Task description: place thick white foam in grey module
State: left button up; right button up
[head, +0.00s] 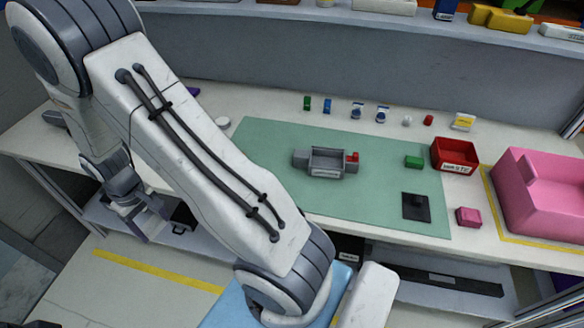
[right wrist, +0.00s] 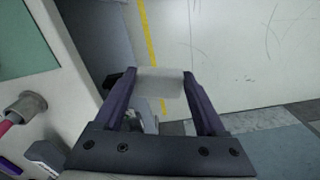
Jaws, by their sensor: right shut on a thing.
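The grey module (head: 326,174) sits on the green mat in the head view, an open box with a pale label on its front and a small red part at its right end. My right gripper (head: 148,218) is at the left of the head view, low by the table's front edge and well left of the module. In the right wrist view my right gripper (right wrist: 160,76) is shut on a pale white block, the thick white foam (right wrist: 160,87), held between its fingertips. The foam cannot be made out in the head view. My left gripper is not in view.
The green mat (head: 260,140) also bears a green block (head: 413,162) and a black plate (head: 416,207). A red bin (head: 454,155), pink block (head: 468,217) and large pink container (head: 545,195) stand right. Several small parts line the back. The mat left of the module is clear.

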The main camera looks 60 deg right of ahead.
aim_at(326, 165)
jog(key=k, duration=0.45)
jog(key=z, duration=0.8)
jog(key=i, duration=0.5)
